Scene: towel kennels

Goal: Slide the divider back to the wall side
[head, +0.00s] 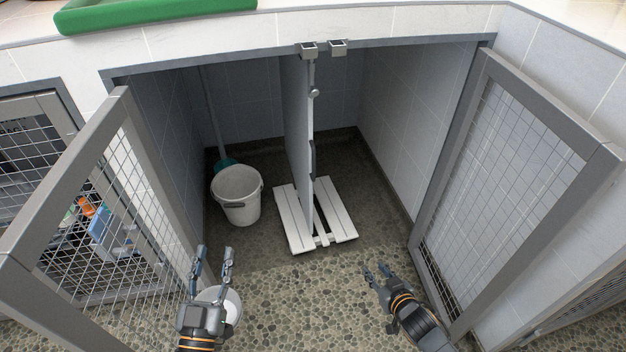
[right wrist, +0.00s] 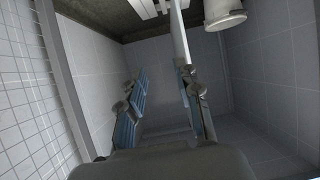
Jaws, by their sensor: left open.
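The divider (head: 298,135) is a tall thin grey panel standing upright near the middle of the kennel opening, with a knob and a dark grip on its front edge. It also shows in the right wrist view (right wrist: 179,35). My right gripper (head: 376,270) is open and empty, low in front of the opening, right of the divider and apart from it; its spread fingers show in the right wrist view (right wrist: 162,78). My left gripper (head: 214,252) is open and empty, left of the divider and in front of the bucket.
A white slatted platform (head: 290,222) lies around the divider's foot. A white bucket (head: 238,190) stands in the left bay. A pale bowl (head: 233,304) is partly hidden behind my left gripper. Mesh doors stand open at left (head: 112,115) and right (head: 485,75). The right bay's floor is mostly clear.

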